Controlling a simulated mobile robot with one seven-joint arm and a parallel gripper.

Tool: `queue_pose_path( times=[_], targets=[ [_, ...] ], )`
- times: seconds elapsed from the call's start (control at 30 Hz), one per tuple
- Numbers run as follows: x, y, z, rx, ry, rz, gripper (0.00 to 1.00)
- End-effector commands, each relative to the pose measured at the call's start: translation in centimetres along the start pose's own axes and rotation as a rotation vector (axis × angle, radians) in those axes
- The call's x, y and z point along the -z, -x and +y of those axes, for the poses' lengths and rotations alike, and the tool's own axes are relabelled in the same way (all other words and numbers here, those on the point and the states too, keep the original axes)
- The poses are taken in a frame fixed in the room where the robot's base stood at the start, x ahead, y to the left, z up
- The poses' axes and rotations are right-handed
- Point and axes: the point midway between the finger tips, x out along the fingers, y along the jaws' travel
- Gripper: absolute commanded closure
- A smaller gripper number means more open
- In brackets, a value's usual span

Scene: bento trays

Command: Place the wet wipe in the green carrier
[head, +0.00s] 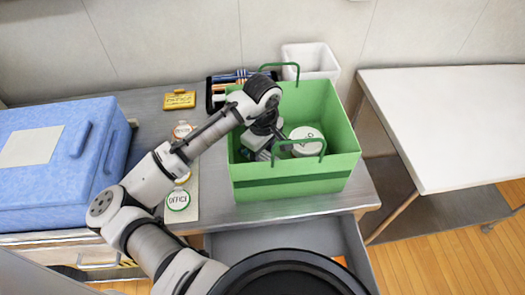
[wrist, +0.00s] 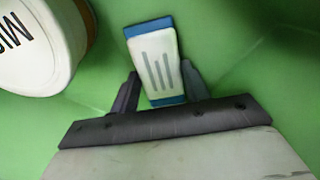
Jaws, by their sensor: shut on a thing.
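The wet wipe (wrist: 162,65) is a small white packet with blue ends and grey stripes, seen in the wrist view. My gripper (wrist: 160,72) is shut on it, one dark finger on each side. The green carrier (head: 294,189) is an open box with green handles on the metal counter in the head view. My gripper (head: 281,145) is down inside the carrier, and its green walls or floor fill the wrist view (wrist: 235,70). In the head view my arm hides the wipe. I cannot tell whether the wipe touches the carrier floor.
A round white tub (head: 307,138) stands in the carrier, right of my gripper; it shows at left in the wrist view (wrist: 40,50). A white bin (head: 311,58) is behind. A white table (head: 450,120) is right.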

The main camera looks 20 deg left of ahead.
Motion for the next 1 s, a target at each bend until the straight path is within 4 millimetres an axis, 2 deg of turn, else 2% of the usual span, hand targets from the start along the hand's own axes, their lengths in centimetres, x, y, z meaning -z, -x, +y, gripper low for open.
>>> queue_pose_path(
  times=[0.07,0.1,0.27,0.5,0.67,0.77,1.0],
  targets=[
    [0.0,-0.3,0.0,0.0,0.0,-0.001,0.75],
    [0.0,-0.3,0.0,-0.001,0.0,-0.001,0.51],
    [0.0,-0.2,0.0,0.0,0.0,0.0,0.32],
    [0.0,-0.2,0.0,0.0,0.0,0.0,0.32],
    [0.0,0.6,0.1,-0.002,-0.001,0.0,0.32],
    [0.0,2.1,0.1,-0.003,-0.001,0.001,0.32],
    [0.0,7.5,0.1,-0.003,-0.003,0.002,0.32]
  ],
)
